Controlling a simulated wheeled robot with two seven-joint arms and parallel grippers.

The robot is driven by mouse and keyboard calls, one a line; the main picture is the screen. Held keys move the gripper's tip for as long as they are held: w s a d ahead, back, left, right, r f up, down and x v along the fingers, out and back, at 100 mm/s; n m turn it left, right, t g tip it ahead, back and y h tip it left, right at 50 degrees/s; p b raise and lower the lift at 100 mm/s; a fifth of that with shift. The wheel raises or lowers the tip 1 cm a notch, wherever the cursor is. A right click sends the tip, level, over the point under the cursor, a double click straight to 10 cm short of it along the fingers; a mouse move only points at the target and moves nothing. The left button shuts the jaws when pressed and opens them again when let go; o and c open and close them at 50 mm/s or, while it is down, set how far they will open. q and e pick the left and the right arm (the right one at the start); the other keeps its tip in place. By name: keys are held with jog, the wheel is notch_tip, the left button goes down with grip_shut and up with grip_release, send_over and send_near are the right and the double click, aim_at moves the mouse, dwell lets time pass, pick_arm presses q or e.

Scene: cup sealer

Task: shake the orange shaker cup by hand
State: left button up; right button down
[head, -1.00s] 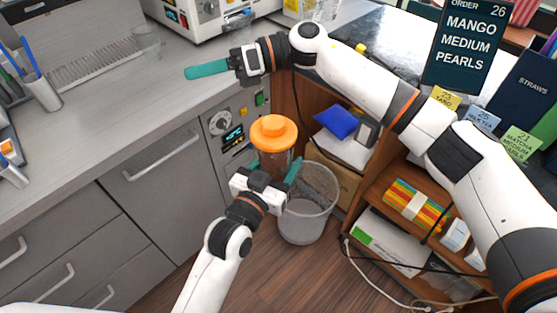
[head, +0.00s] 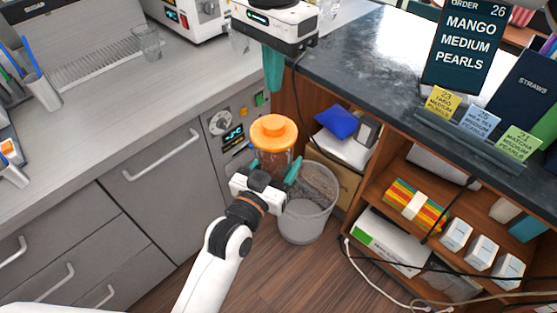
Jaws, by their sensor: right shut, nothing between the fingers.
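The shaker cup (head: 273,131) has an orange lid and a clear body with brownish contents. It is upright in the middle of the head view, held in the air in front of the counter. My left gripper (head: 274,172) is shut on its body from below, with teal fingers on either side. My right gripper (head: 273,68) is at the top middle, above and apart from the cup. Its teal fingers are together, point down and hold nothing. The cup's lower part is hidden behind my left gripper.
A grey bin (head: 306,215) stands on the floor just behind and right of the cup. The grey counter (head: 110,95) with drawers is at left. A dark-topped counter (head: 350,62) with open shelves is at right. A clear cup (head: 147,42) stands on the left counter.

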aim_at(274, 121)
jog(key=shift+f, duration=2.45)
jog(key=shift+f, duration=0.75)
dwell(0.5)
